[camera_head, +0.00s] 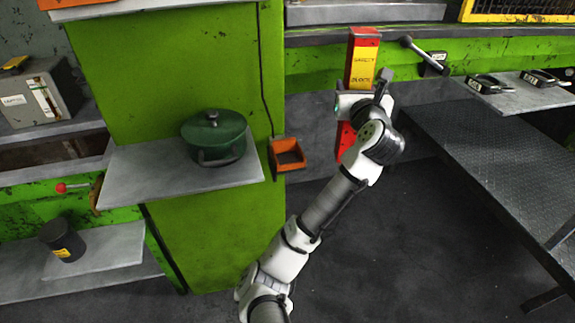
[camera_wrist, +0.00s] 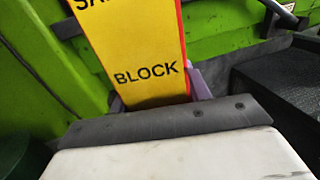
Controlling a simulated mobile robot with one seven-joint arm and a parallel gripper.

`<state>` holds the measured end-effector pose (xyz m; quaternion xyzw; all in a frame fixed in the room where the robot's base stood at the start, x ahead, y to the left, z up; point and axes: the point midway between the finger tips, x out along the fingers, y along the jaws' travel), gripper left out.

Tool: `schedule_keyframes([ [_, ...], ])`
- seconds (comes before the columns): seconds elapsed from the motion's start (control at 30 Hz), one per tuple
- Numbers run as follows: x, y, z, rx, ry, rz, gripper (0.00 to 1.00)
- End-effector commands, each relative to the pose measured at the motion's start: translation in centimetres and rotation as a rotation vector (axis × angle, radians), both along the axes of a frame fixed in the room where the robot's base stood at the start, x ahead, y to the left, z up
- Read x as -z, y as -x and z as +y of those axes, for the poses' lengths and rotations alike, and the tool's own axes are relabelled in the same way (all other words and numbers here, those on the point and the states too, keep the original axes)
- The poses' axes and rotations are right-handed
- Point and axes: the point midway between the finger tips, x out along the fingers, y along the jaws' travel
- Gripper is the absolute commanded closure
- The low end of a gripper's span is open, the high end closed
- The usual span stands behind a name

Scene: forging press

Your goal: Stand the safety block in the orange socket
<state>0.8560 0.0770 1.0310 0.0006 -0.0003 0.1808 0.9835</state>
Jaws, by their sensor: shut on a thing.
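The safety block (camera_head: 361,60) is a long red bar with a yellow label, held nearly upright. Its lower red end (camera_head: 345,141) shows below my gripper (camera_head: 366,92). My gripper is shut on the block around its middle. In the wrist view the yellow label (camera_wrist: 140,45) reads "BLOCK", and the block stands up out of the gripper (camera_wrist: 155,95); its top is out of that view. The orange socket (camera_head: 288,157) is a small open box on the right edge of the green column, left of and apart from the block's lower end.
A green pot (camera_head: 214,137) sits on a grey shelf (camera_head: 150,178) left of the socket. A lever (camera_head: 421,52) sticks out right of the block. A dark ribbed table (camera_head: 490,165) stands at right. Dark floor lies open below the arm.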

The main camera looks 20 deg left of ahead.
Motion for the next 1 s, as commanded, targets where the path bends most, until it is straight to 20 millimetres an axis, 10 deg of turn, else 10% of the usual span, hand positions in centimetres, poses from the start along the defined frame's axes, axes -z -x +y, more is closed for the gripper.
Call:
schedule_keyframes([
  [0.23,-4.7,4.9,-2.1,-0.077,-0.01,-0.015,1.0],
  [0.6,-6.1,11.0,-3.3,-0.211,-0.002,-0.007,1.0],
  [1.0,-6.2,9.7,2.0,-0.239,0.004,-0.001,1.0],
])
